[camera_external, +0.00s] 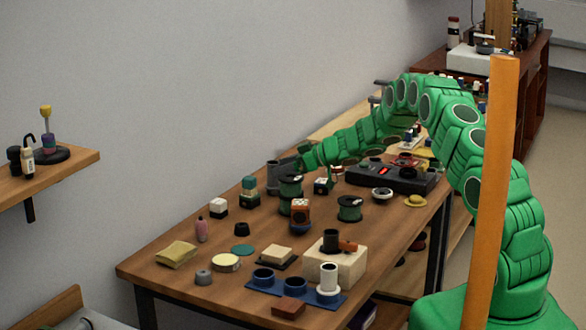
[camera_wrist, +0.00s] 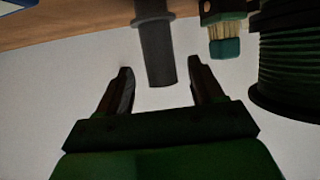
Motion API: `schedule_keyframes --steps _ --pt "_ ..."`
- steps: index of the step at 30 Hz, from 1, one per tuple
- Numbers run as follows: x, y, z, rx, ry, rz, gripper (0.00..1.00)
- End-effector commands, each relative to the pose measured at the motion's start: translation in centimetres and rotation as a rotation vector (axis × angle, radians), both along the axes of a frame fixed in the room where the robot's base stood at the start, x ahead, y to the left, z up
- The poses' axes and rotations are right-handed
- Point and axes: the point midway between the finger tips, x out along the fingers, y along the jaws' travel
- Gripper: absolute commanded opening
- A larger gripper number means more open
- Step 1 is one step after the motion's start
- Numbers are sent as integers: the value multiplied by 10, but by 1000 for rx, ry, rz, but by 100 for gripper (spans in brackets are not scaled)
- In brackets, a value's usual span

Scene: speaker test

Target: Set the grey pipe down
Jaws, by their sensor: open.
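The grey pipe (camera_wrist: 157,52) is in the wrist view, with a wider collar towards the top edge; its far end is cut off by the frame. My gripper (camera_wrist: 161,72) is open, with one finger on each side of the pipe's narrow end and a visible gap on both sides. In the external view my gripper (camera_external: 294,163) is low over the far left side of the wooden table (camera_external: 165,270), among dark shapes beside a green spool.
A green spool (camera_wrist: 290,60) and a brush-like block (camera_wrist: 225,32) are close to the right of the pipe in the wrist view. A black device (camera_external: 390,178) lies under my arm. A cream block (camera_external: 335,262) and several small items crowd the table's front.

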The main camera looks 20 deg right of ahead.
Motion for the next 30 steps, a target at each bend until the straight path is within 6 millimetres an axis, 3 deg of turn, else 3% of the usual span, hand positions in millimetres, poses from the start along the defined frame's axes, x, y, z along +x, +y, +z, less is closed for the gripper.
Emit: schedule_keyframes --steps 15,22,30 --pt "-35 -56 26 1 3 -1 67" --pt "-42 -66 30 0 4 1 67" --pt "-45 -63 37 6 12 8 67"
